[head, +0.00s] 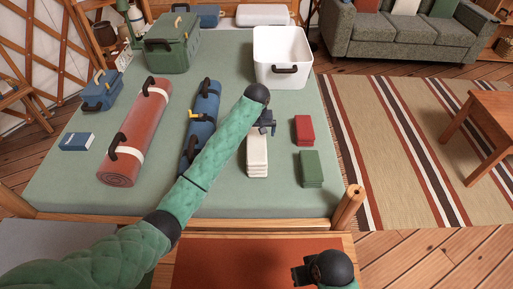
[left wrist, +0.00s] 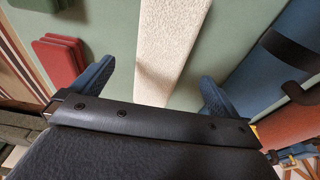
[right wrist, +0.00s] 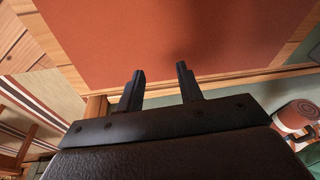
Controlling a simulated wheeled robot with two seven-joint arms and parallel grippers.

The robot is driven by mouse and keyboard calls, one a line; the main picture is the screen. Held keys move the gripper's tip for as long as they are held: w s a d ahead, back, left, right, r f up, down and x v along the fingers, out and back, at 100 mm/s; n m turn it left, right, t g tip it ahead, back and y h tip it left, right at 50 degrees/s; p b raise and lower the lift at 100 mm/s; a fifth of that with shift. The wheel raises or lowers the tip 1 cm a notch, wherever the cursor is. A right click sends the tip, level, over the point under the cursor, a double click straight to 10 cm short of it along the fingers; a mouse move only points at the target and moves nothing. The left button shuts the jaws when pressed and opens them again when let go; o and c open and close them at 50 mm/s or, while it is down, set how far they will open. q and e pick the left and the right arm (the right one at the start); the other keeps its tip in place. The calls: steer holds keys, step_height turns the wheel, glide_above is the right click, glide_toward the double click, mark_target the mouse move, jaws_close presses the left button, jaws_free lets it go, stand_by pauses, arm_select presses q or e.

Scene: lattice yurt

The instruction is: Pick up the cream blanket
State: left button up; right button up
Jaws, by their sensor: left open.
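The cream blanket (head: 257,158) is a folded, layered stack lying on the green bed cover. It also shows in the left wrist view (left wrist: 170,40) as a pale textured strip. My left gripper (head: 267,122) is over its far end; in the left wrist view its two blue-grey fingers (left wrist: 157,82) are apart, one to each side of the blanket, with nothing held. Part of the blanket's far end is hidden by my left gripper. My right gripper (right wrist: 160,72) has its fingers apart and empty, over the orange-red surface in front of the bed; it is at the bottom of the head view (head: 303,270).
Red (head: 304,129) and green (head: 311,168) folded stacks lie right of the blanket. A blue roll (head: 203,105) and a rust roll (head: 137,135) lie left. A white bin (head: 281,52) and a green box (head: 172,45) stand behind. Bed cover in front of the blanket is clear.

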mark_target(256, 139)
arm_select(q)
steer(key=shift+w, duration=0.3)
steer(key=shift+f, duration=0.15)
steer(key=shift+w+f, duration=0.2)
steer(key=shift+f, duration=0.55)
steer(key=f, duration=0.2)
steer(key=w+f+p, duration=0.1)
steer(key=f, duration=0.1)
steer(key=shift+a+f+p, duration=0.1)
steer(key=shift+f+p, duration=0.2)
steer(key=shift+f, duration=0.45)
arm_select(e)
steer(key=d+r, duration=0.1)
steer(key=s+d+r, duration=0.1)
steer(key=shift+s+d+r+g, duration=0.1)
steer(key=shift+s+r+g, duration=0.05)
steer(key=shift+r+g, duration=0.15)
arm_select(q)
steer(key=shift+c, duration=1.1)
steer(key=shift+w, duration=0.1)
steer(key=c, duration=1.1)
arm_select(e)
steer(key=shift+d+h, duration=0.1)
steer(key=shift+h, duration=0.2)
arm_select(q)
steer(key=shift+c, duration=0.2)
arm_select(e)
steer(key=shift+f, duration=0.1)
